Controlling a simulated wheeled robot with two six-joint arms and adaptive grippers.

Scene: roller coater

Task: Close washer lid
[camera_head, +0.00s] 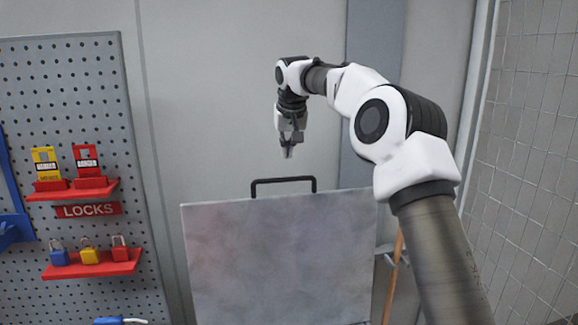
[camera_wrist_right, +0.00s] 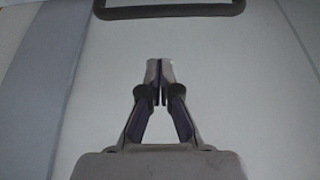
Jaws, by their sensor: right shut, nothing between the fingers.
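The washer lid (camera_head: 285,255) is a grey flat panel standing upright and raised in the middle of the head view. A black bar handle (camera_head: 283,181) sits on its top edge. The handle also shows at the top of the right wrist view (camera_wrist_right: 170,12). My right gripper (camera_head: 288,154) points down just above the handle, apart from it. Its fingers are shut with nothing between them, as the right wrist view (camera_wrist_right: 160,62) also shows. My left gripper is not in view. The washer body below the lid is not visible.
A pegboard (camera_head: 60,105) on the left carries red shelves with padlocks (camera_head: 90,256) and yellow and red lock tags. A grey wall stands behind the lid. A wire mesh panel (camera_head: 535,150) is at the right. A wooden pole (camera_head: 394,270) stands right of the lid.

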